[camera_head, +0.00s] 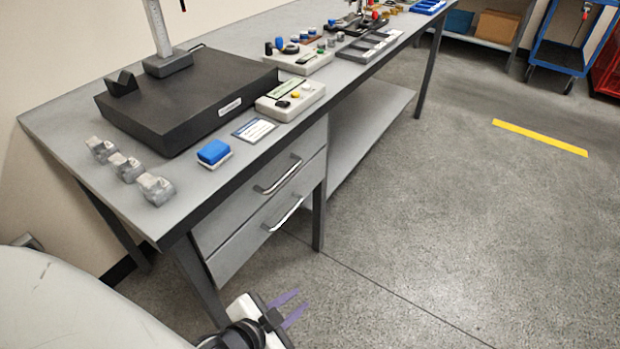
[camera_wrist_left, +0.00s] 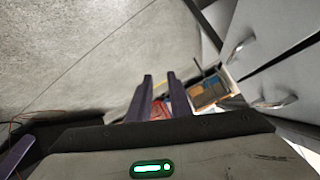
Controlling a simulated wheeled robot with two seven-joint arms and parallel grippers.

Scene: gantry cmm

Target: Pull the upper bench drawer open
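The bench drawer unit hangs under the near part of the grey bench. The upper drawer (camera_head: 232,206) looks shut, with a silver bar handle (camera_head: 278,176) on its front. The lower drawer (camera_head: 240,246) below it has a similar handle (camera_head: 284,214) and also looks shut. My left gripper (camera_head: 302,299) is low at the bottom of the head view, in front of and below the drawers, apart from both handles. Its purple fingers show a gap with nothing between them, also in the left wrist view (camera_wrist_left: 159,77). There, the drawer fronts and both handles are at right.
The bench top (camera_head: 190,198) carries a black plate (camera_head: 190,100), grey metal blocks, a blue block (camera_head: 213,151) and a control box (camera_head: 290,98). A bench leg (camera_head: 318,215) stands beside the drawers. The floor to the right is clear, with a yellow strip (camera_head: 540,137).

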